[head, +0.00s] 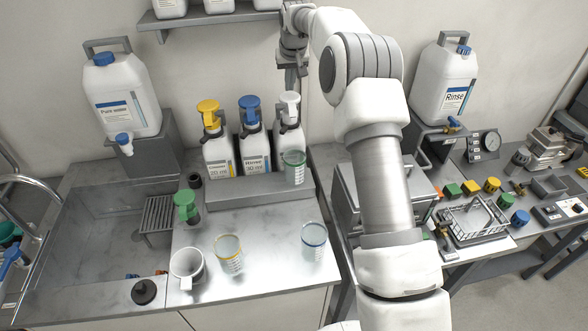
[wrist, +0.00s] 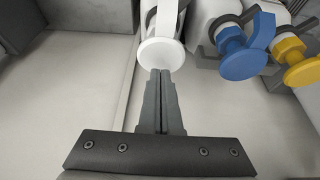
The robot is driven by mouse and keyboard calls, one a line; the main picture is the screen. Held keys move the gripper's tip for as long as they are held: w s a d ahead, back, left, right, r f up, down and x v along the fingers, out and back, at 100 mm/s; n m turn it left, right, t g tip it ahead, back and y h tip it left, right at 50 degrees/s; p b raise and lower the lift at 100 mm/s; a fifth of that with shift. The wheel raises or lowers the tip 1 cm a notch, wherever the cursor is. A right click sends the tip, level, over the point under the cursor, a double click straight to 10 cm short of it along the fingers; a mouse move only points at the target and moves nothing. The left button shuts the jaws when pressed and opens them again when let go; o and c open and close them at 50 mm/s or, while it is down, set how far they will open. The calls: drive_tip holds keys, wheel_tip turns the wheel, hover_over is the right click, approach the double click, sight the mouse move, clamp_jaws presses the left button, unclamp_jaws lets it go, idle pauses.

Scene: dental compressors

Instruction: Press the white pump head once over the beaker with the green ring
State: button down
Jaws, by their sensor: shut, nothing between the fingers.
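The white pump head (head: 290,99) tops the rightmost of three bottles on the grey stand. It also shows in the wrist view (wrist: 161,54), just beyond my fingertips. The beaker with the green ring (head: 294,168) stands upright in front of that bottle, below the pump head. My gripper (head: 291,84) is above the white pump head, pointing down. In the wrist view my gripper (wrist: 162,74) has its fingers together with nothing between them. I cannot tell whether the tips touch the pump head.
A blue pump head (head: 249,103) and a yellow pump head (head: 208,108) stand close to the left. A yellow-ringed beaker (head: 229,255), a blue-ringed beaker (head: 313,240) and a white mug (head: 187,266) stand on the front counter. A shelf (head: 205,18) hangs above.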

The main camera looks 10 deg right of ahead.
sight(290, 97)
drive_tip(key=shift+f, duration=0.2)
drive_tip(key=shift+s+f+b, duration=0.1)
drive_tip(key=shift+f+b, duration=1.3)
drive_tip(key=shift+f, duration=1)
drive_tip(key=shift+r, duration=0.25)
drive_tip(key=shift+r+p, duration=2)
drive_tip(key=shift+r, duration=0.25)
drive_tip(key=shift+r, duration=0.2)
wheel_tip(290, 97, up, 4)
drive_tip(key=p, duration=0.3)
drive_tip(key=shift+r, duration=0.9)
